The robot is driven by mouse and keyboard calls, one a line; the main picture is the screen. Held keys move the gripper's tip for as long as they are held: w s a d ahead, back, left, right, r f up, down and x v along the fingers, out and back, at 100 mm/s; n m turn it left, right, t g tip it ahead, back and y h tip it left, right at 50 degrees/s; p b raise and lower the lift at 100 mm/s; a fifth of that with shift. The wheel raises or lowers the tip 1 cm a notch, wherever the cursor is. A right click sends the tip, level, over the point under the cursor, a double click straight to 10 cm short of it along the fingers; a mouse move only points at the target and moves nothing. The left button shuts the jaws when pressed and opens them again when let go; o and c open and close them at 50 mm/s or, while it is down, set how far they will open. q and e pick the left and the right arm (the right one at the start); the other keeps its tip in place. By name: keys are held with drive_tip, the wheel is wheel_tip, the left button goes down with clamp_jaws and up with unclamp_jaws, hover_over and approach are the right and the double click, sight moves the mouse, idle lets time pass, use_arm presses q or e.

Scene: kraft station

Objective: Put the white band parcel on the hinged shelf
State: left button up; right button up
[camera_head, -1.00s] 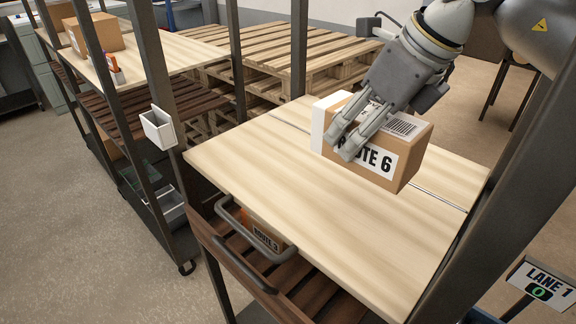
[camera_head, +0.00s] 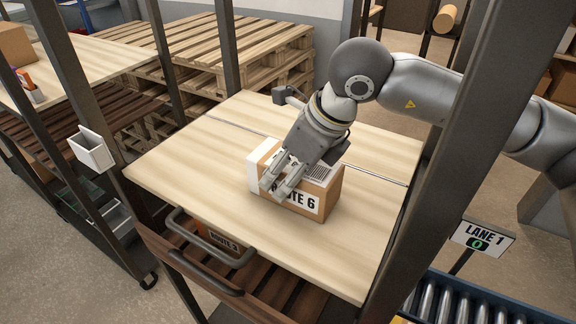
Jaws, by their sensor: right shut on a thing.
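The white band parcel (camera_head: 328,203) is a brown cardboard box with a white band on its left end and a label reading "ROUTE 6" on its front. My right gripper (camera_head: 276,189) is shut on it from above, with its fingers over the front and top. The parcel is upright over the middle of the hinged shelf (camera_head: 190,165), a light wood board with a seam across its back part. Its bottom looks at or very near the board; I cannot tell whether it touches. My left gripper is not in view.
Dark rack posts (camera_head: 435,150) stand at the shelf's corners. A grey handle (camera_head: 210,240) is at its front left edge. A box (camera_head: 222,244) sits below on a slatted shelf. A roller conveyor (camera_head: 470,300) and a "LANE 1" sign (camera_head: 482,236) are at right. The board's left part is clear.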

drive_tip(key=o, duration=1)
drive_tip(key=shift+f, duration=0.1)
drive_tip(key=o, duration=0.5)
drive_tip(key=shift+r, duration=0.2)
drive_tip(key=shift+d+r, duration=0.1)
drive_tip(key=shift+r, duration=0.15)
drive_tip(key=b+v, duration=0.2)
drive_tip(key=v, duration=0.9)
drive_tip(key=shift+s+r, duration=0.1)
drive_tip(key=shift+r, duration=0.05)
